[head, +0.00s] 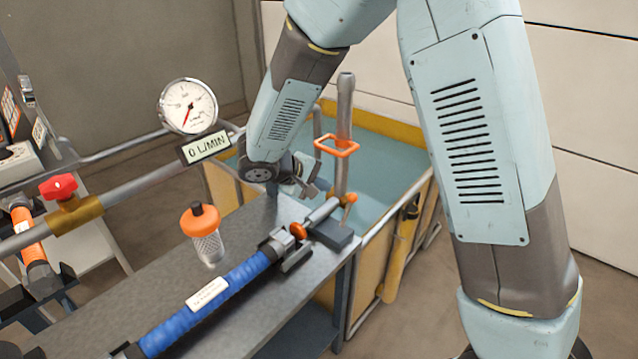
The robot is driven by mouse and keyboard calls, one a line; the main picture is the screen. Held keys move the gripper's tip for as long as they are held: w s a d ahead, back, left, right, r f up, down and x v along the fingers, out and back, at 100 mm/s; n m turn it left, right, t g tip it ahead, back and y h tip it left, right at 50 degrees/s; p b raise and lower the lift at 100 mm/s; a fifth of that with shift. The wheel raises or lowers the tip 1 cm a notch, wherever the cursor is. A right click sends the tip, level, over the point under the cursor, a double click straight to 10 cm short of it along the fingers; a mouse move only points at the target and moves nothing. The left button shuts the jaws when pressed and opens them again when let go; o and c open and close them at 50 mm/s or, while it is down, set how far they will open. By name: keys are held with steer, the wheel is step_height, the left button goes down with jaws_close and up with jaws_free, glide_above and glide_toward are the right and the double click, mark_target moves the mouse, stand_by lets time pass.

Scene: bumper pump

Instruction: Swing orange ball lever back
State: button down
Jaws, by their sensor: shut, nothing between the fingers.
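An orange ball (298,230) sits beside the silver coupling at the far end of the blue hose, near the bench's far corner. A silver rod (320,213) runs from beside it up to the right, toward a small orange-brown part (348,198). I cannot tell which of these forms the lever. My gripper (312,188) is shut and empty. It points right and hangs just above and behind the silver rod, left of the upright pipe. Its fingertips are small and partly blended with the parts behind, so I cannot tell whether it touches anything.
A blue hose (210,300) lies along the grey bench (130,290). An orange-capped clear bottle (205,240) stands beside it. A yellow-rimmed water tank (395,135) and upright pipe (345,110) with an orange frame (337,146) are behind. The gauge (188,106) sign reads 0 L/MIN.

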mark_target(350, 196)
steer(key=x, duration=0.9)
steer(key=shift+w+d, duration=0.15)
